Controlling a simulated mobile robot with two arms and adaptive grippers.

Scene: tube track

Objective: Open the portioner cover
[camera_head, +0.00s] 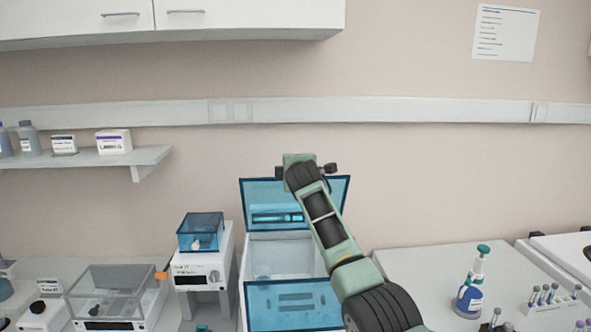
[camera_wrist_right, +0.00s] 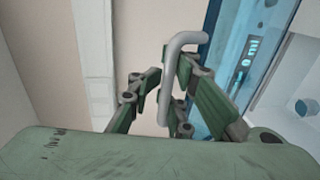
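The white portioner (camera_head: 285,250) stands in the middle of the head view. Its blue see-through cover (camera_head: 262,195) is raised, standing nearly upright at the back, and the box interior shows below it. My right gripper (camera_head: 305,165) is at the cover's top edge, with its fingers mostly hidden in the head view. In the right wrist view, the fingers (camera_wrist_right: 165,75) close in from both sides on the grey bar handle (camera_wrist_right: 185,40) at the edge of the blue cover (camera_wrist_right: 235,55). Whether both pads press on it is hard to see. My left gripper is not in view.
A second blue panel (camera_head: 292,305) is on the portioner's front. A small device with a blue lid (camera_head: 200,230) and a clear-lidded box (camera_head: 112,290) stand left. A spray bottle (camera_head: 470,285) and tube racks (camera_head: 555,312) are right. The wall is close behind.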

